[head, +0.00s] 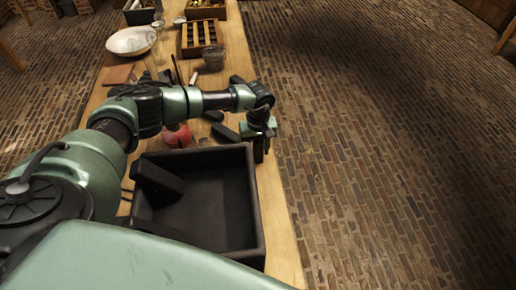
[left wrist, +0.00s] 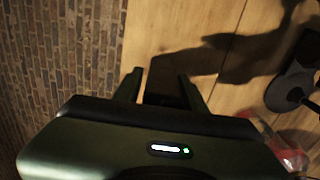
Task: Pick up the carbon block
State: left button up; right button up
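Black carbon blocks lie on the wooden bench in the head view: one (head: 225,132) just left of my left gripper (head: 260,149), another (head: 213,115) behind it, and one (head: 237,79) farther back. A further black block (head: 160,177) leans inside the black tray (head: 258,225). My left gripper is low over the bench's right edge, beyond the tray. In the left wrist view its fingers (left wrist: 160,86) are apart, with a dark block-like shape (left wrist: 168,82) between them; contact cannot be told. My right gripper is not in view.
A red object (head: 177,136) stands left of the blocks, under my arm. The brick floor right of the bench is clear.

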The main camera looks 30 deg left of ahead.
pick_arm(q)
grip_shut()
jog(key=shift+r, duration=0.1)
